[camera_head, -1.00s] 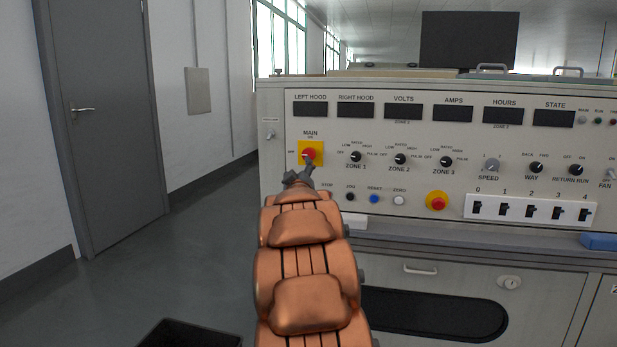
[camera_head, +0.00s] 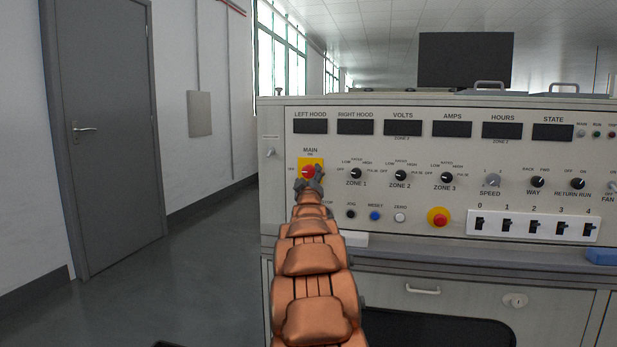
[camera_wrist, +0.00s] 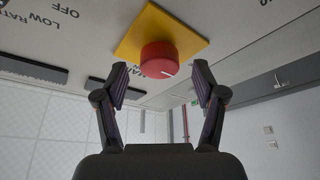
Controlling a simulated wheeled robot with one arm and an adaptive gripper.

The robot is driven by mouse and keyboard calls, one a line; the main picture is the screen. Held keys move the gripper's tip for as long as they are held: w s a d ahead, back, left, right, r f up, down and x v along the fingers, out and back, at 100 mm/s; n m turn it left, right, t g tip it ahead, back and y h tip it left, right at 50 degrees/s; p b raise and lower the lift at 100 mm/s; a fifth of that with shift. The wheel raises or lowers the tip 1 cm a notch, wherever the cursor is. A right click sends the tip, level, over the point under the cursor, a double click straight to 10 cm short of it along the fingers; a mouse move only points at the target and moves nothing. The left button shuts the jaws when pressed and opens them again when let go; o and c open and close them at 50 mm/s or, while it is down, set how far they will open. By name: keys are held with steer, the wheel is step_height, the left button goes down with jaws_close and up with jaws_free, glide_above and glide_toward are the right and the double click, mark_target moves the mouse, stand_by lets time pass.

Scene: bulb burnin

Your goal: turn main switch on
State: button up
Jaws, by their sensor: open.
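The main switch (camera_head: 308,171) is a red round knob on a yellow square plate, at the upper left of the console's front panel under the label MAIN. It also shows in the wrist view (camera_wrist: 159,62), with a white mark on its face. My gripper (camera_head: 311,183) is in front of the switch and hides its lower part in the head view. In the wrist view my gripper (camera_wrist: 160,82) is open, with one finger on each side of the knob and gaps between the fingers and the knob. I cannot tell the switch's setting from its mark.
The console panel (camera_head: 400,150) carries zone knobs to the right of the switch. Below are small buttons and a red stop button (camera_head: 438,217) on yellow. A row of toggle switches (camera_head: 535,225) sits at the right. Open floor (camera_head: 190,270) lies left of the console.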

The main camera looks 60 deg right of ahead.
steer(key=shift+x, duration=1.1)
steer(key=c, duration=1.1)
